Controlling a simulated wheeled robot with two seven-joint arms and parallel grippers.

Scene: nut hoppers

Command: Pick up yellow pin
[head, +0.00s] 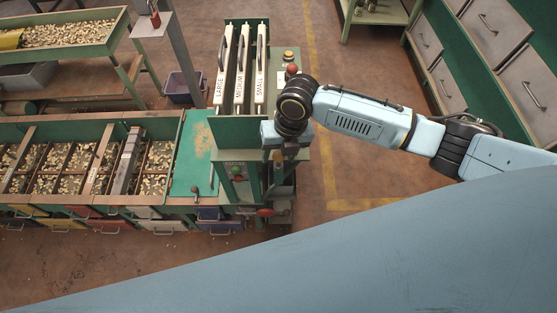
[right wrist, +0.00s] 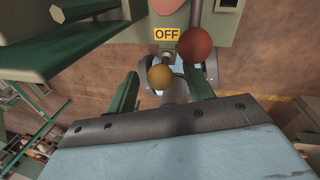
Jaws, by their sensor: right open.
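The yellow pin shows in the right wrist view as a mustard-yellow round knob (right wrist: 160,77), below the "OFF" label. My right gripper (right wrist: 160,88) is open, with one green finger on each side of the knob. I cannot tell whether either finger touches it. In the head view my right gripper (head: 277,150) reaches down at the right side of the green hopper machine (head: 240,127). Its fingertips are hard to make out there, and a small yellow spot shows just below the hand. My left gripper is not in view.
A red ball on a lever (right wrist: 196,45) stands close to the right finger. Sorting bins with nuts (head: 75,165) lie left of the machine, beside a green plate (head: 190,165). Levers marked Large, Medium and Small stand on top. The brown floor at right is open.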

